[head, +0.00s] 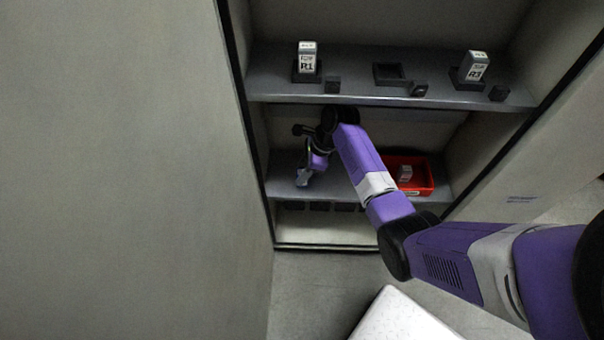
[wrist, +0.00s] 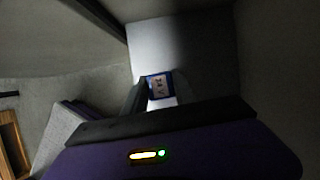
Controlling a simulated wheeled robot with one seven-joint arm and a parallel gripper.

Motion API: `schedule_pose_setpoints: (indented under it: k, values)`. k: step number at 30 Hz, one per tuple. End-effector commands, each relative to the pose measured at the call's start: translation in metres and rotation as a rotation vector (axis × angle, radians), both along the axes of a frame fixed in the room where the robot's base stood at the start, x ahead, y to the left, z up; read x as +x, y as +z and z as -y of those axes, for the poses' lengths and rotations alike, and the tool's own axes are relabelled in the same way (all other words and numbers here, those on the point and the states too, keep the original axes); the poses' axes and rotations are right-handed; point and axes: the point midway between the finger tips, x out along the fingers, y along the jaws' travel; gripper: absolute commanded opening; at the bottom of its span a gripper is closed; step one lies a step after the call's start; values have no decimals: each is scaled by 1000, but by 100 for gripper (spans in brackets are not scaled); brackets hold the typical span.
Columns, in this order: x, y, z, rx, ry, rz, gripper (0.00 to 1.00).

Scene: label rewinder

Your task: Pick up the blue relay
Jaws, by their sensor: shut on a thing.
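The blue relay (wrist: 159,86) shows in the wrist view as a small block with a blue border and a pale label. It sits between the two fingers of my gripper (wrist: 161,94), which are shut on it. The label's lettering is too small to read. In the head view my gripper (head: 303,178) is low at the left end of the lower shelf, pointing down. The relay cannot be made out clearly there.
The upper shelf (head: 350,92) holds white relays marked R1 (head: 307,64) and R3 (head: 474,68), with an empty dark socket (head: 390,73) between them. A red bin (head: 421,188) with a pale relay (head: 405,173) stands on the lower shelf's right. Cabinet walls close in both sides.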

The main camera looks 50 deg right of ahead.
Motion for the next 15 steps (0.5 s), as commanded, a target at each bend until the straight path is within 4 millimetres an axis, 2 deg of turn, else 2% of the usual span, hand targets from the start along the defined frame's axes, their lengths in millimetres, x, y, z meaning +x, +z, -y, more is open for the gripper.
schedule_pose_setpoints:
  k: [5, 9, 15]
  values:
    - [1, 15, 0, -1, 1, 2, 0]
    - [1, 36, 0, 0, 0, 3, 0]
    - [-32, 33, 29, 1, -6, 0, 0]
